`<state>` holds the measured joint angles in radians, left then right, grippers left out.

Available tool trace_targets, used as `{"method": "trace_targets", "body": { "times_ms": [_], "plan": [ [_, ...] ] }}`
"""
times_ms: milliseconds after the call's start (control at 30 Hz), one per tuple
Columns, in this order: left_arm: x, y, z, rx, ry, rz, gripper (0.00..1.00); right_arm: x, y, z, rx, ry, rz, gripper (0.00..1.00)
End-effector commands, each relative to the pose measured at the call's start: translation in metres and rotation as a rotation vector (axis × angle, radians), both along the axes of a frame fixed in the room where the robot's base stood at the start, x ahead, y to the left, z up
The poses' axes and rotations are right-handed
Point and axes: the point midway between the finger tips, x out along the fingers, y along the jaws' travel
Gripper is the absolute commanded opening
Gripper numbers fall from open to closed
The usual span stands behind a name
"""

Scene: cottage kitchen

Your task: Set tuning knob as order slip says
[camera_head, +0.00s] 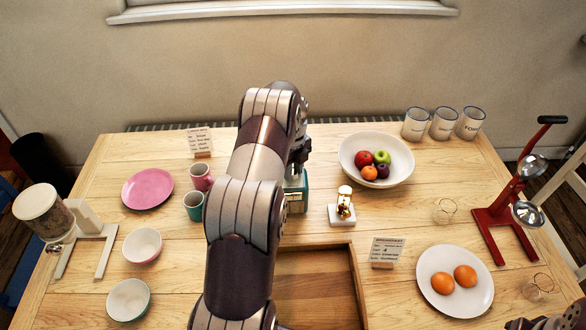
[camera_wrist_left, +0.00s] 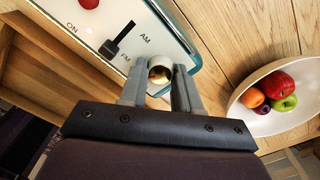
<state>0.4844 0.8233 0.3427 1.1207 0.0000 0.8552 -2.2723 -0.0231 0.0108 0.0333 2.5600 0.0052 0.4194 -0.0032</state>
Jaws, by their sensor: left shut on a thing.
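A teal radio (camera_head: 297,192) stands at the middle of the table, mostly hidden behind my left arm in the head view. In the left wrist view its pale front (camera_wrist_left: 88,35) shows a red button, a black switch (camera_wrist_left: 120,40) and the letters ON, AM and FM. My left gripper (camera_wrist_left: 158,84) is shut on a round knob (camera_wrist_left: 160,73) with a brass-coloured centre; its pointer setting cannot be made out.
A fruit bowl (camera_head: 352,146) stands right of the radio, and a small brass object on a white base (camera_head: 343,214) is close by. A wooden tray (camera_head: 357,290) lies in front. Cups, plates, bowls and a red stand (camera_head: 498,220) occupy both sides.

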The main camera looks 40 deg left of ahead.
Motion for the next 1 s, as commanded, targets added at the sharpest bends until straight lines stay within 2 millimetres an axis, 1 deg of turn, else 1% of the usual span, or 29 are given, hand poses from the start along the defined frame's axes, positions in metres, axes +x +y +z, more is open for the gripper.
{"method": "trace_targets", "body": {
  "times_ms": [200,233,267,300,567,667,733,833,900,1000],
  "plan": [
    [0.0,0.0,0.001,0.001,-0.001,0.001,0.01,0.0,0.0,0.0,0.0,0.0,0.0,0.43],
    [0.0,0.0,0.001,0.001,-0.001,0.001,0.42,0.0,0.0,0.0,0.0,0.0,0.0,0.43],
    [0.0,0.0,0.001,0.001,-0.001,0.001,0.51,0.0,0.0,0.0,0.0,0.0,0.0,0.43],
    [0.0,0.0,0.001,0.001,-0.001,0.001,0.58,0.0,0.0,0.0,0.0,0.0,0.0,0.43],
    [0.0,0.0,0.001,0.001,-0.001,0.001,0.58,0.0,0.0,0.0,0.0,0.0,0.0,0.43],
    [0.001,0.001,0.01,0.002,-0.004,0.002,0.58,0.0,0.0,-0.003,0.0,0.0,0.0,0.43],
    [0.001,0.001,0.023,0.003,-0.006,0.002,0.58,0.0,0.0,-0.006,0.0,0.0,0.0,0.43],
    [0.001,0.001,0.054,0.003,-0.006,0.002,0.58,0.0,0.0,-0.004,0.0,0.0,0.0,0.43],
    [0.0,0.0,0.085,0.001,-0.001,0.002,0.58,0.0,0.0,0.025,0.0,0.001,0.0,0.43],
    [0.0,0.0,0.109,0.001,-0.001,0.002,0.58,0.0,0.0,0.045,0.0,-0.001,0.0,0.43]
  ]
}}
